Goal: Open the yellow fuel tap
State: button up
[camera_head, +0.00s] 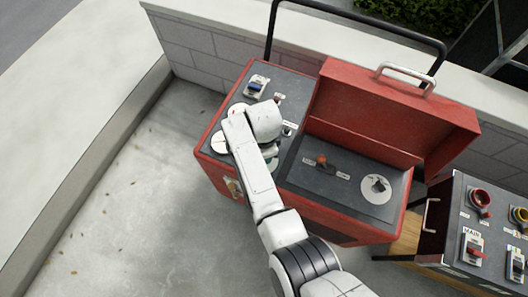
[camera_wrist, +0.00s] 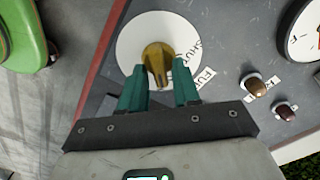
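The yellow fuel tap (camera_wrist: 157,56) is a rounded knob with a raised grip on a white disc (camera_wrist: 134,36) in the wrist view. Lettering reading "SHUT" and part of another word runs along the disc's right side. My gripper (camera_wrist: 159,70) has two teal fingers, spread apart. The fingertips stand on either side of the tap's lower part, with the grip between them. A gap shows beside the tap, and I cannot tell whether either finger touches it. In the head view my arm covers the tap and the gripper.
The tap's grey panel is on a red machine (camera_head: 225,182) with a raised red lid (camera_head: 365,110). Two brown-tipped switches (camera_wrist: 256,87) and a round gauge (camera_wrist: 305,35) lie right of the tap. A green object (camera_wrist: 22,38) is at left. A second control box (camera_head: 455,225) stands at right.

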jog(key=shift+o, duration=0.6)
jog(key=shift+r, duration=0.1)
notch_tip(320, 180, up, 11)
jog(key=shift+f, duration=0.2)
dwell(0.4)
